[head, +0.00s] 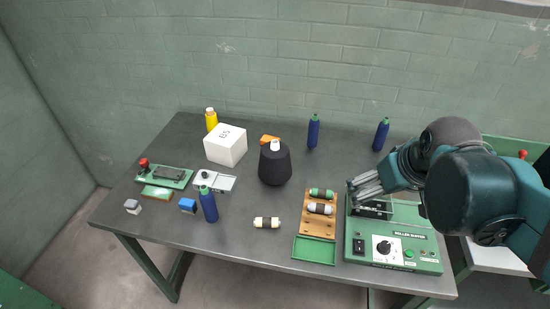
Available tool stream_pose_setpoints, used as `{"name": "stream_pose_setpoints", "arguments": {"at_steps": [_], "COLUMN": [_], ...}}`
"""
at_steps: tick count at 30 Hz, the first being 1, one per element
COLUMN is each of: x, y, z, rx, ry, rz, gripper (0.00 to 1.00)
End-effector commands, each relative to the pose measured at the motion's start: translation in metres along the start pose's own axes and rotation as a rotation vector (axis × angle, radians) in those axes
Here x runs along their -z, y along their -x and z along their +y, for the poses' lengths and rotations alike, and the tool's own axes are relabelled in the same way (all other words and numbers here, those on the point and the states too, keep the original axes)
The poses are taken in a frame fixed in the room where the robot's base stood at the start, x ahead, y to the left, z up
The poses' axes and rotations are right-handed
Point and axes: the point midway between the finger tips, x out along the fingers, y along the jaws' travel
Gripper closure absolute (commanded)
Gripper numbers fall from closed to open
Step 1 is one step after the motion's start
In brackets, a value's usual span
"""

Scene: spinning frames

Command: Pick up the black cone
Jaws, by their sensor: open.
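The black cone (275,166) stands upright near the middle of the table, with a white tip at its top. My gripper (352,190) is to the right of the cone, above the left end of the green machine. It is open, its fingers point left, and it is apart from the cone. My arm comes in from the right and hides part of the machine.
A white box (226,145) and an orange block (268,139) stand close to the cone. A wooden rack (316,226) with rollers lies between cone and green machine (372,258). Blue bottles (313,132), (208,205) stand behind and left. A loose roller (266,222) lies in front.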

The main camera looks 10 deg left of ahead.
Motion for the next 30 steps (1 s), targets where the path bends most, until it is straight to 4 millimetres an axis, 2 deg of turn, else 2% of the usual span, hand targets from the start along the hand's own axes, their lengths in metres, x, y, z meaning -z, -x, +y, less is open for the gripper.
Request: {"name": "stream_pose_setpoints", "arguments": {"at_steps": [1, 14, 30], "x": [0.011, 0.078, 0.154], "y": [0.002, -0.011, -0.043], "z": [-0.002, -0.024, -0.065], "rx": [0.008, 0.083, 0.187], "ry": [0.027, 0.265, 0.567], "rz": [-0.007, -0.068, -0.13], "gripper": [0.11, 0.11, 0.11]}}
